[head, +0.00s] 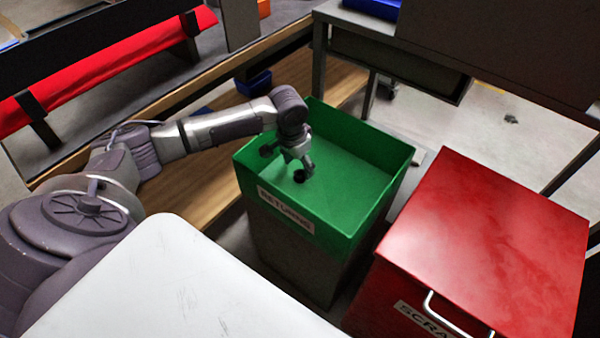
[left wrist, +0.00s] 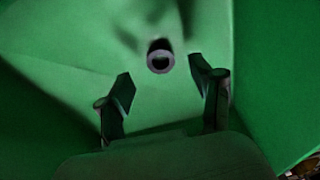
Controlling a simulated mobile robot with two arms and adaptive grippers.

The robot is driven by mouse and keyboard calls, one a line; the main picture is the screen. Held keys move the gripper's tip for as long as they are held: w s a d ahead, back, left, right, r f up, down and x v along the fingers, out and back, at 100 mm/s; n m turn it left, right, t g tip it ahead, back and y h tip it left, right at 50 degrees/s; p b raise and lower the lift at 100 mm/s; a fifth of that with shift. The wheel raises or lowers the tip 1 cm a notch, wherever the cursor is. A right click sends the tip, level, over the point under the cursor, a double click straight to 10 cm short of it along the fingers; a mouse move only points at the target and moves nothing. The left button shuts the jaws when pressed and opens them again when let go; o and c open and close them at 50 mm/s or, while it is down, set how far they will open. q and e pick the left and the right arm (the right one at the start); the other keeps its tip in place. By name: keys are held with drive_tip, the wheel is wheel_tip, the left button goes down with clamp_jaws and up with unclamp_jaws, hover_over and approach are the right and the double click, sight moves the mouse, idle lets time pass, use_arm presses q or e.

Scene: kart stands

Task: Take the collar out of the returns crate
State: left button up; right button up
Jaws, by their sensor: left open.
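The returns crate (head: 278,211) is a green open-topped bin with a white label on its front wall. The collar (left wrist: 160,58) is a small ring with a dark hole, lying on the green floor of the crate. It shows as a small dark shape in the head view (head: 299,177). My left gripper (head: 288,160) reaches down into the crate, pointing at the collar. In the left wrist view the left gripper (left wrist: 163,82) is open and empty, and the collar appears just beyond and between its fingertips, apart from both. My right gripper is not in view.
A red scrap box (head: 490,235) with a closed lid and a handle stands right of the crate. A white surface (head: 175,285) is in front. The green crate walls rise around my left gripper. A dark-framed table (head: 400,55) stands behind.

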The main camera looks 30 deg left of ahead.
sight(300, 173)
use_arm(q)
drive_tip(key=f, duration=0.2)
drive_tip(key=f+b, duration=0.1)
drive_tip(key=shift+w+f, duration=0.25)
drive_tip(key=shift+f, duration=0.15)
drive_tip(key=c, duration=1.2)
drive_tip(key=shift+r, duration=0.15)
drive_tip(key=shift+c, duration=0.2)
